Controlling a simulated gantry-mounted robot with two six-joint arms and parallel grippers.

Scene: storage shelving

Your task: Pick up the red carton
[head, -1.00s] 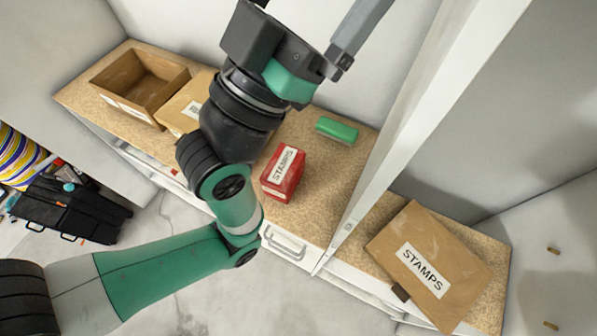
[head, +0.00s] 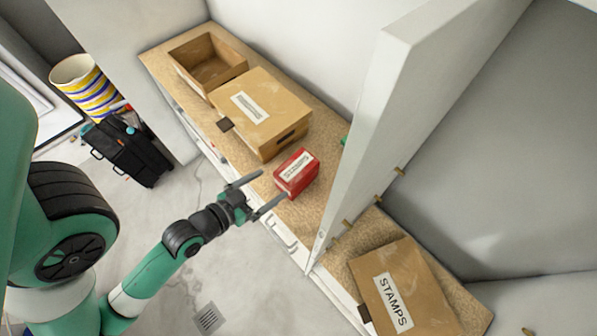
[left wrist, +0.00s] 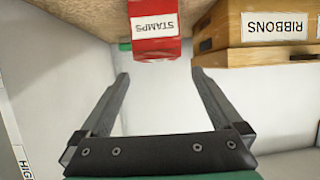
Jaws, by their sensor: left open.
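The red carton (head: 301,178) with a white label sits on the speckled shelf board (head: 330,205), left of the white upright panel. My left gripper (head: 272,186) is open and empty, its fingers pointing at the front side of the carton from just outside the shelf edge. In the left wrist view, which is upside down, the carton (left wrist: 155,48) with its STAMPS label lies beyond the two spread fingers (left wrist: 161,74), roughly centred between them, with a gap. My right gripper is not in view.
A closed cardboard box (head: 285,107), labelled RIBBONS in the wrist view (left wrist: 235,32), stands close beside the carton. An open box (head: 190,52) is farther left. The white panel (head: 385,110) partly hides a green item (head: 344,141). A STAMPS box (head: 425,285) lies right of the panel.

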